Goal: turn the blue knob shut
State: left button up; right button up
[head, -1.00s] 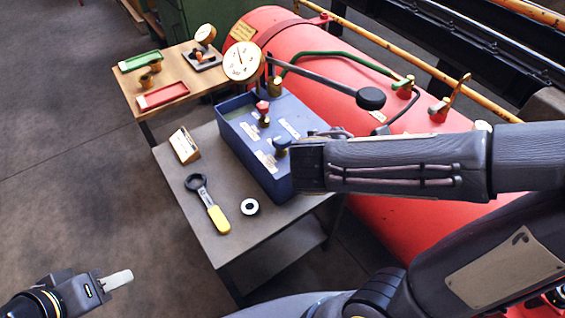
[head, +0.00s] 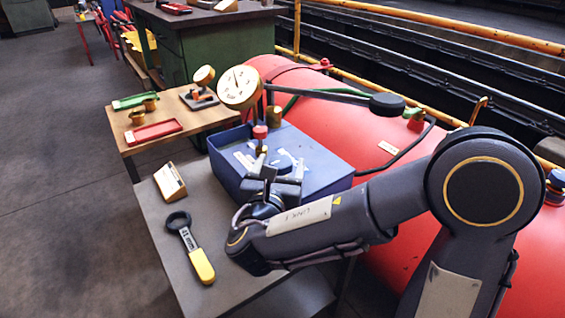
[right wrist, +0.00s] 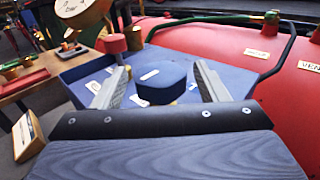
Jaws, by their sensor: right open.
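The blue knob (right wrist: 161,82) stands on top of the blue box (head: 335,172), and it shows partly behind my gripper in the head view (head: 285,161). My right gripper (right wrist: 160,70) is open, with one finger on each side of the blue knob in the right wrist view. A narrow gap shows between the knob and each finger. In the head view my right gripper (head: 281,174) is low over the box top, and the wrist hides part of the box front. My left gripper is out of view.
A red knob (head: 260,133) on a brass stem stands close beyond my right gripper. A round gauge (head: 240,88) rises behind the box. A yellow-handled wrench (head: 190,247) lies on the grey table (head: 165,245). A red tank (head: 385,140) runs along the right.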

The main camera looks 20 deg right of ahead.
jog(key=shift+x, duration=1.4)
jog(key=c, duration=1)
